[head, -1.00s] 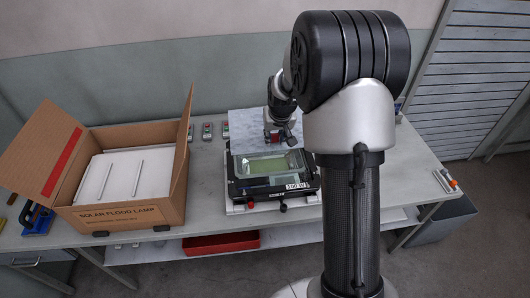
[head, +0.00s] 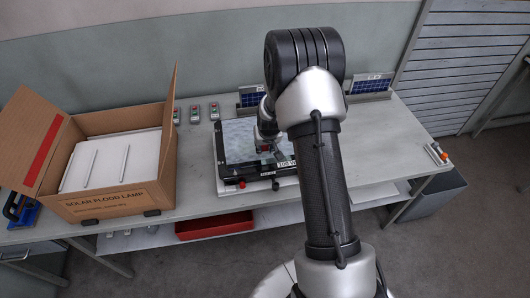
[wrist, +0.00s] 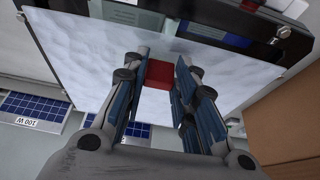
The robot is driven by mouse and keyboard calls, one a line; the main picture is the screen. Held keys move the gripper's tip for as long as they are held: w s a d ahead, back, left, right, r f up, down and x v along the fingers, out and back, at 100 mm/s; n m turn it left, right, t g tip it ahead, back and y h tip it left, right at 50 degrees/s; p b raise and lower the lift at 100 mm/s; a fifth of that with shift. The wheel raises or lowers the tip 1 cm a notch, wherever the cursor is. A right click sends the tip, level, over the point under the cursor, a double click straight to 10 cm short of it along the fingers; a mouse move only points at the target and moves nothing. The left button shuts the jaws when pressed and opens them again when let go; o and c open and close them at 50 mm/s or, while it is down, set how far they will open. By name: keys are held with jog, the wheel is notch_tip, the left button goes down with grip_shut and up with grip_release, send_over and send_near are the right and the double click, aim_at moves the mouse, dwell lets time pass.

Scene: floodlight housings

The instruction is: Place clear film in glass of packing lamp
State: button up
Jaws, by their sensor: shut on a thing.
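The clear film (head: 238,136) is a pale, rippled sheet. In the head view it lies over the back and left of the black packing lamp (head: 232,180) on the bench. In the wrist view the film (wrist: 95,60) spans much of the picture, with the lamp's black frame (wrist: 285,30) beyond it. My gripper (head: 265,149) is above the lamp. In the wrist view its fingers (wrist: 160,82) are shut on a red block (wrist: 158,72) at the film. Much of the lamp's glass is hidden by the film and my arm; contact between film and glass cannot be told.
An open cardboard carton (head: 120,190) with white inserts stands left of the lamp. Small switch boxes (head: 194,113) and solar panels (head: 370,86) stand behind. A red tray (head: 215,222) is on the lower shelf. The bench right of my arm is mostly clear.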

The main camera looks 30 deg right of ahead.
aim_at(265, 152)
jog(key=shift+f+b, duration=0.3)
jog(key=shift+f, duration=1.2)
jog(key=shift+f, duration=0.1)
jog(key=o, duration=0.3)
jog(key=shift+f, duration=0.15)
jog(key=o, duration=0.5)
jog(key=shift+c, duration=0.2)
